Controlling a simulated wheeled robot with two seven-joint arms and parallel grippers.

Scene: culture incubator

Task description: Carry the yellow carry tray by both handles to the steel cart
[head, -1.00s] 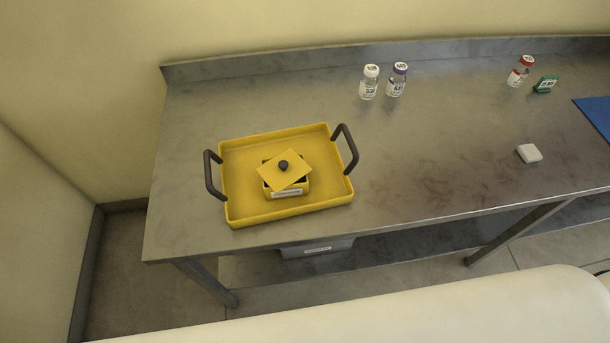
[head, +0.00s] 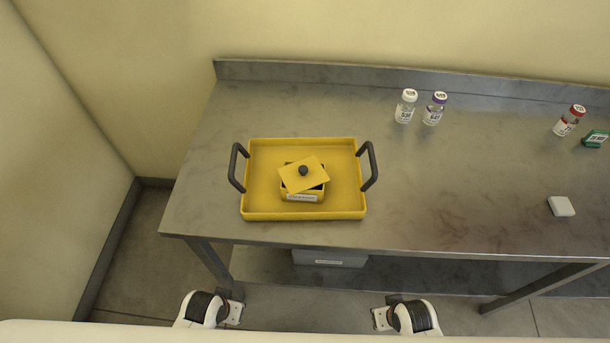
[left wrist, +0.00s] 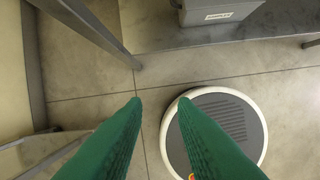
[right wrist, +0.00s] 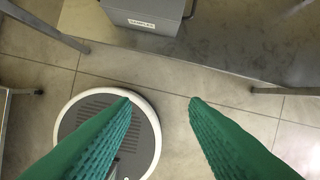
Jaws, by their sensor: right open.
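The yellow carry tray (head: 262,206) lies on the steel bench at its left part. It has a dark left handle (head: 236,167) and a dark right handle (head: 370,166). A small yellow box (head: 314,192) with a label stands in the tray. Its yellow lid (head: 296,181) with a black knob sits askew on top. My left gripper, with green fingers (left wrist: 160,102), is open and empty over the floor. My right gripper (right wrist: 160,100) is also open and empty over the floor. Both are in front of the bench, apart from the tray.
The steel bench (head: 450,170) also bears white-capped (head: 406,106), purple-capped (head: 435,108) and red-capped vials (head: 569,121), a green item (head: 595,138) and a white block (head: 561,206). A grey bin (head: 330,258) is on the shelf below. Walls stand behind and left.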

